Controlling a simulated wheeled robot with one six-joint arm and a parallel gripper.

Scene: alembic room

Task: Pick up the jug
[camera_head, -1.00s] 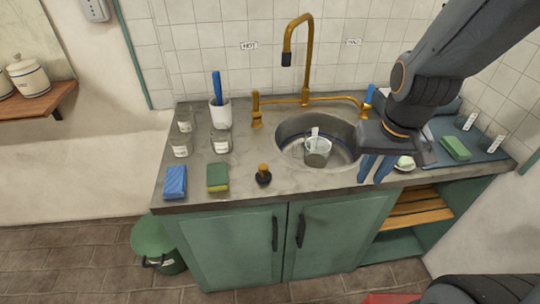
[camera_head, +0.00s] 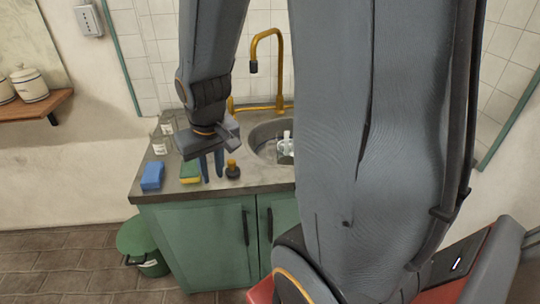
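A clear vessel with a whitish upright part, which looks like the jug (camera_head: 286,150), sits in the round sink (camera_head: 258,135). My arm hides its right side. My gripper (camera_head: 212,172) points down over the counter's left part, to the left of the sink and apart from the vessel. Its two blue fingers are spread with a gap between them, and nothing shows in the gap.
A black and brass knob (camera_head: 233,170) and a green and yellow sponge (camera_head: 191,172) are close to my gripper. A blue sponge (camera_head: 152,176) lies further left, with glass beakers (camera_head: 159,142) behind. A brass tap (camera_head: 278,70) rises behind the sink. My arm hides the counter's right part.

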